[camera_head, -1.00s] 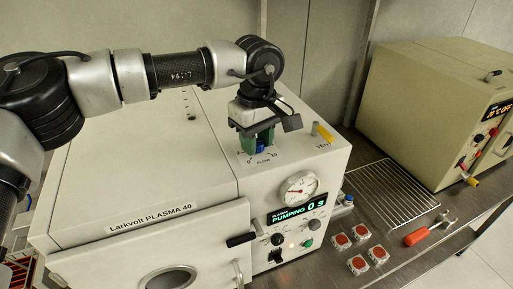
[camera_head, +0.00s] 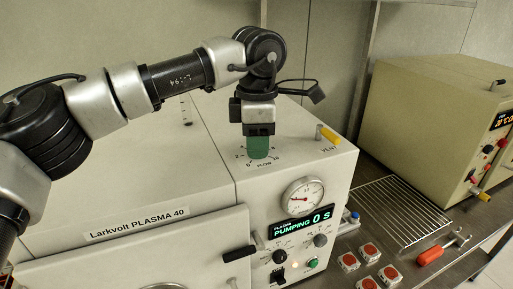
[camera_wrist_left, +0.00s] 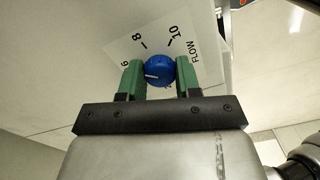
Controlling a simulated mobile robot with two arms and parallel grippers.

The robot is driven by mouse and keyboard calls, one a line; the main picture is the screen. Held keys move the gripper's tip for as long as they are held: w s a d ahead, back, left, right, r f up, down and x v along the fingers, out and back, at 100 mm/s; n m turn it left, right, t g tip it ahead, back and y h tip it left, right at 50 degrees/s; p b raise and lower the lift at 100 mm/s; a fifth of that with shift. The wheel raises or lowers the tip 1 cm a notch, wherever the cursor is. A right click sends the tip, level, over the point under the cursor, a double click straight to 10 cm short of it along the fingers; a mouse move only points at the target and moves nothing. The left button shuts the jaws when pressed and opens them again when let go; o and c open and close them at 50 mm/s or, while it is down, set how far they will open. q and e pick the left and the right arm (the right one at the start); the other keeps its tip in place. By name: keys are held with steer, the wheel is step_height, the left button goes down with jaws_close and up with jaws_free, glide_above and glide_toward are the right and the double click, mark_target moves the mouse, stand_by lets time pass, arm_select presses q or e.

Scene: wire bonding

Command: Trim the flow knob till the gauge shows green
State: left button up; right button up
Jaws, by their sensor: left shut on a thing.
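The blue flow knob (camera_wrist_left: 158,71) sits between the green fingers of my left gripper (camera_wrist_left: 160,80) in the left wrist view. The gripper is shut on it, and a pale pointer line shows on the knob's face. In the head view my left gripper (camera_head: 258,149) comes down from above onto the flow dial, and its fingers hide the knob. The round gauge (camera_head: 304,197) is on the front panel of the white plasma machine (camera_head: 190,165). Its red needle points to the upper left; no green shows on its face at this size. My right gripper is not in view.
A display (camera_head: 302,223) below the gauge reads "PUMPING 0 S". A yellow vent lever (camera_head: 327,133) stands right of the dial. A wire rack (camera_head: 402,208), several red-topped parts (camera_head: 369,251) and a red-handled tool (camera_head: 432,256) lie on the bench. A beige oven (camera_head: 430,130) stands at right.

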arm_select(q)
steer(key=n+b, duration=0.2)
steer(key=n, duration=0.4)
steer(key=shift+n, duration=0.3)
steer(key=n+b, duration=0.1)
steer(key=n, duration=0.1)
steer(key=n+b, duration=0.1)
steer(key=n, duration=0.2)
steer(key=shift+w+r+n, duration=0.1)
steer(key=shift+r+n, duration=0.1)
steer(key=shift+n, duration=0.1)
steer(key=o, duration=0.9)
steer(key=shift+f, duration=0.1)
steer(key=shift+o, duration=0.2)
step_height(320, 180, up, 11)
steer(key=shift+f, duration=0.2)
